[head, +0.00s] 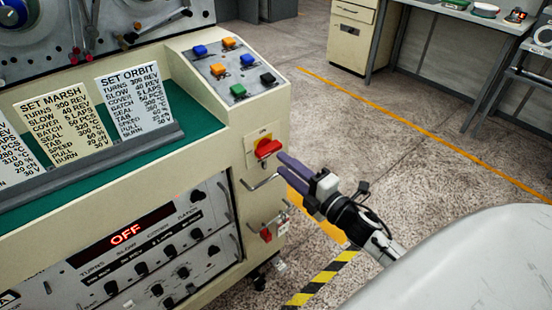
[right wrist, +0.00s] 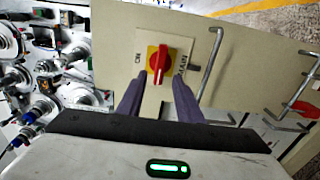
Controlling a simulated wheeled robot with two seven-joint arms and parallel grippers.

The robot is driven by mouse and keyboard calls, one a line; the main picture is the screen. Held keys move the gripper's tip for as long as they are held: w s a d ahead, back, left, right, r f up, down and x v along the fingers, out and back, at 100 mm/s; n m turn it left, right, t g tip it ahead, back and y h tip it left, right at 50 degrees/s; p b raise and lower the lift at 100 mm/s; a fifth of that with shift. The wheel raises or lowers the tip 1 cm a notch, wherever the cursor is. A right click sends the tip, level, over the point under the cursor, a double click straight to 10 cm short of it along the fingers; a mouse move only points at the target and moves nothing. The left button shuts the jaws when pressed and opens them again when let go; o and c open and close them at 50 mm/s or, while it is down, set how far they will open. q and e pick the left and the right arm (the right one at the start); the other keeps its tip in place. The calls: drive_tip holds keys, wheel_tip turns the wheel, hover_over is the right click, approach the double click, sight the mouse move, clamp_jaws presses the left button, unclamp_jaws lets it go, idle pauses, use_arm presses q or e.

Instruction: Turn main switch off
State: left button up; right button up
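The main switch (head: 266,148) is a red rotary knob on a yellow square, set in a pale plate on the end of the cream machine. In the right wrist view, the red knob (right wrist: 158,60) sits just beyond and between my fingertips, its grip ridge slightly tilted. Lettering beside it reads ON and MAIN. My right gripper (head: 283,165) has two purple fingers pointing at the switch from the right. In the right wrist view, the right gripper (right wrist: 158,82) is open, with a gap around the knob; contact is not evident. My left gripper is out of view.
A bent metal handle (head: 262,184) juts out below the switch, close to my fingers. A red lock-like piece (head: 266,234) hangs lower. The display (head: 125,234) reads OFF. Coloured buttons (head: 238,90) are on top. Open floor (head: 400,150) lies to the right.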

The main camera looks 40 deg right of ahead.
drive_tip(key=s, duration=0.4)
drive_tip(key=shift+s+d, duration=0.1)
drive_tip(key=shift+d, duration=0.05)
idle(0.4)
drive_tip(key=s+a+f+m+g, duration=0.9)
drive_tip(key=s+a+f+m, duration=0.8)
drive_tip(key=a+f, duration=0.2)
drive_tip(key=shift+f+y, duration=0.25)
drive_tip(key=shift+y, duration=0.15)
